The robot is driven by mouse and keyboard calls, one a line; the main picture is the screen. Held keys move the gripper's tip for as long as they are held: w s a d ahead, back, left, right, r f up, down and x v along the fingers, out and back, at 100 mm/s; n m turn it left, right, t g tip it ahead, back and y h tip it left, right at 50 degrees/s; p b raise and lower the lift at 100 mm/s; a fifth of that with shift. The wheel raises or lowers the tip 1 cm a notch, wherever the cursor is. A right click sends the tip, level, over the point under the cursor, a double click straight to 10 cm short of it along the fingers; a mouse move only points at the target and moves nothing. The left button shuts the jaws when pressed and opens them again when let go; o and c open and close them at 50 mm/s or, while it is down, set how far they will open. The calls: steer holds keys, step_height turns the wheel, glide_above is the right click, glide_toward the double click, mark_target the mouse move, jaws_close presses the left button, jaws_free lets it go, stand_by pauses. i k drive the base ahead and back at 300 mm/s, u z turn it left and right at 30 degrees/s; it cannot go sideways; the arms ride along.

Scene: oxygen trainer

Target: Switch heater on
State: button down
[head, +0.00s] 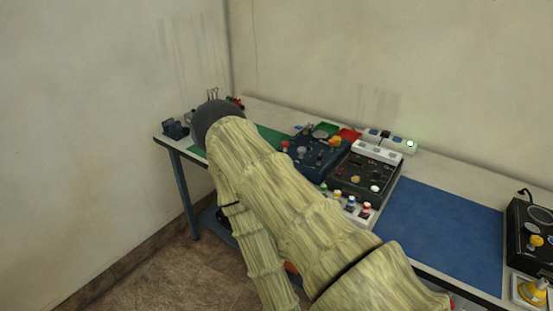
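No heater or heater switch can be made out by name at this size. A dark blue control box (318,155) with knobs stands on the bench behind my arm. A black control box (366,170) with a pale top stands to its right, with small knobs. Another black box (528,222) with a dial and a yellow knob is cut by the right edge. My arm, in a pale yellow cover, reaches up and left across the picture and hides part of the bench. My gripper is not visible.
The bench (455,182) runs along the back wall. A blue mat (448,232) lies bare between the boxes. A green mat (270,140) shows beyond my arm. Several coloured-topped items (350,204) stand at the front.

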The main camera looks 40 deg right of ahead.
mark_target(340, 171)
steer(key=u, duration=0.95)
steer(key=k, duration=1.15)
steer(key=z, duration=1.6)
steer(key=i, duration=0.2)
